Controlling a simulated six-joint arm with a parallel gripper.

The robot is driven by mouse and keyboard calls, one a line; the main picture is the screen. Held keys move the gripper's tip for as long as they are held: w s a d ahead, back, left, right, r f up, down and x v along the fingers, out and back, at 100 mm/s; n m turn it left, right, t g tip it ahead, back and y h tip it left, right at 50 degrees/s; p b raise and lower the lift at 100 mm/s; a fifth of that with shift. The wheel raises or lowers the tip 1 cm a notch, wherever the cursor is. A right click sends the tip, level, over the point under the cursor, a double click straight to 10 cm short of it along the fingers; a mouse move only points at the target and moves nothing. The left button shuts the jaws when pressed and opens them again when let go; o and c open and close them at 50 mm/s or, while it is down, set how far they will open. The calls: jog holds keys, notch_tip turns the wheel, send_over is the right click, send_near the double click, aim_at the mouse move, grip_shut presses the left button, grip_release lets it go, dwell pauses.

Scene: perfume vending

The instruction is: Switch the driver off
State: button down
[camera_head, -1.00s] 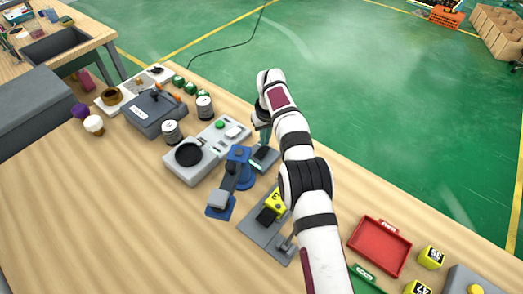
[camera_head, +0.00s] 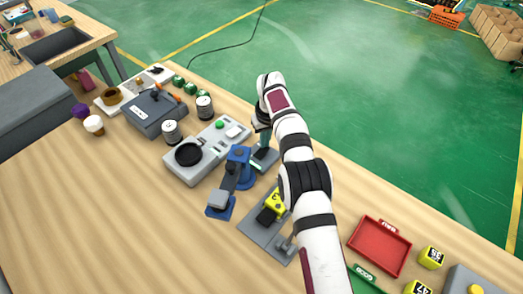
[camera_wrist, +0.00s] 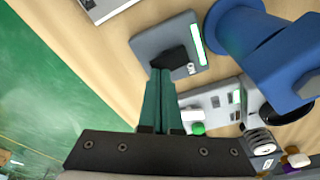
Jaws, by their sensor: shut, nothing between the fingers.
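A small grey box (camera_wrist: 150,42) with a lit green strip (camera_wrist: 197,45) on its top lies under my gripper in the wrist view. It also shows in the head view (camera_head: 264,160), partly behind my arm. A black part (camera_wrist: 172,58) and a small pale mark (camera_wrist: 191,68) sit on its top face. My gripper (camera_wrist: 162,72) has its teal fingers shut and empty. The fingertips point down at the box by the black part; I cannot tell whether they touch it. A blue stand (camera_head: 237,165) with a jointed arm is beside the box and also shows in the wrist view (camera_wrist: 285,60).
A grey console with a green button (camera_head: 219,125) and a black round pad (camera_head: 188,154) is left of the box. A yellow block (camera_head: 275,201) on a grey fixture is nearer. A red tray (camera_head: 380,245) is at the right. The left front table is bare.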

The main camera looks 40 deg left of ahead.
jog(key=shift+f, duration=0.55)
jog(key=shift+r, duration=3.5)
